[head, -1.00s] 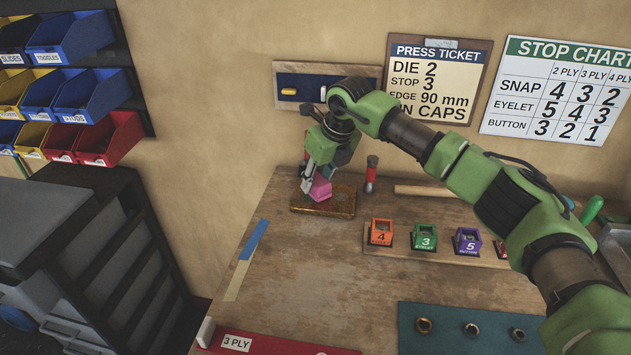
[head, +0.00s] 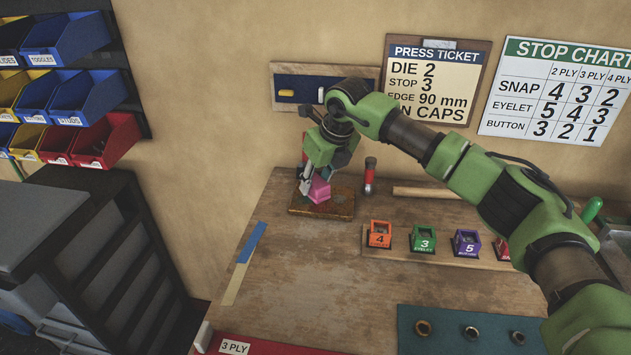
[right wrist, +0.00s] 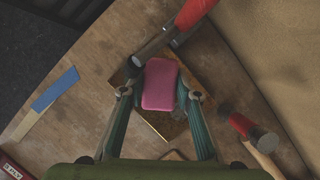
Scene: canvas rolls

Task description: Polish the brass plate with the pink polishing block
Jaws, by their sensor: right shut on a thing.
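The brass plate (head: 338,208) lies flat at the back left of the wooden bench, brown and mottled. The pink polishing block (head: 320,190) is over the plate's left and middle part. My right gripper (head: 312,188) is shut on the block, pointing down. In the right wrist view the pink block (right wrist: 160,84) sits between the two fingertips, with the brass plate (right wrist: 165,124) below it. I cannot tell whether the block touches the plate. My left gripper is not in view.
Orange, green and purple boxes (head: 424,238) stand on a wooden strip to the right. The bench front middle (head: 310,285) is clear.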

